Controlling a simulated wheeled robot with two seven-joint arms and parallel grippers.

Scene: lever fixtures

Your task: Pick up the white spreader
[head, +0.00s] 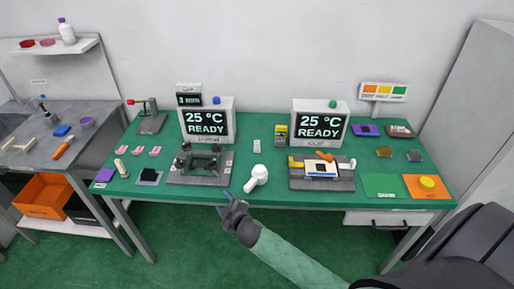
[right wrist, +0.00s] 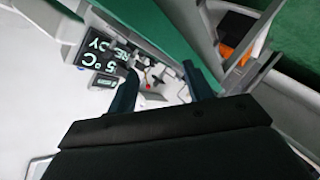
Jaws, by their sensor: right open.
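A white tool (head: 256,178) with a rounded head and a short handle lies on the green table (head: 248,148), near its front edge in the middle; it looks like the white spreader. My right gripper (head: 232,204) is at the table's front edge, a little left of and in front of the white tool, apart from it. In the right wrist view the two fingers (right wrist: 162,82) stand apart with nothing clearly held between them. The white tool cannot be made out there. My left gripper is not in view.
A dark fixture (head: 200,167) stands left of the white tool and another fixture (head: 321,171) stands right of it. Two "25 °C READY" displays (head: 207,122) (head: 319,120) stand behind. A grey side table (head: 50,140) is at left. Bare green table lies around the white tool.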

